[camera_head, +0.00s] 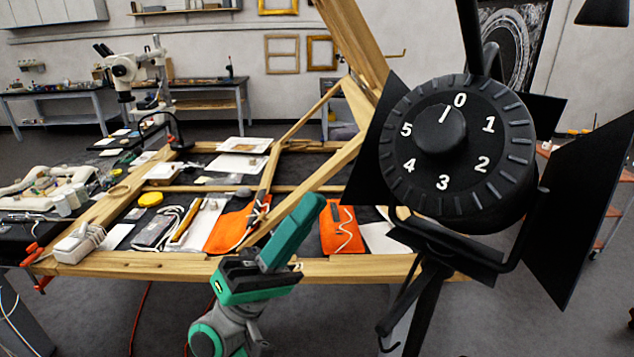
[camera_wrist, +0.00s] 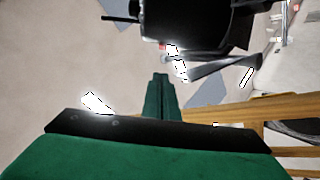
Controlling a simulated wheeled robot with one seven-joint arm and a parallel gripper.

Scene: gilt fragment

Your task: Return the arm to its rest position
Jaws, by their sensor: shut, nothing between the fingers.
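My arm rises from the bottom of the head view, with grey joints and green-and-black links. My gripper (camera_head: 312,203) is at its upper end, raised in front of the wooden frame's front edge. In the wrist view the two green fingers (camera_wrist: 160,82) are together, with nothing seen between them. The gripper is left of a black studio lamp (camera_head: 460,200) and apart from it in the head view. The lamp's dial (camera_head: 428,135) is numbered 0 to 5, and its white pointer line is towards 0.
The lamp's black flaps (camera_head: 580,210) and stand (camera_head: 425,310) take up the right side. A wooden frame (camera_head: 175,262) on the worktable holds orange cloths (camera_head: 343,230), tools and papers. A microscope (camera_head: 130,70) stands at the back left.

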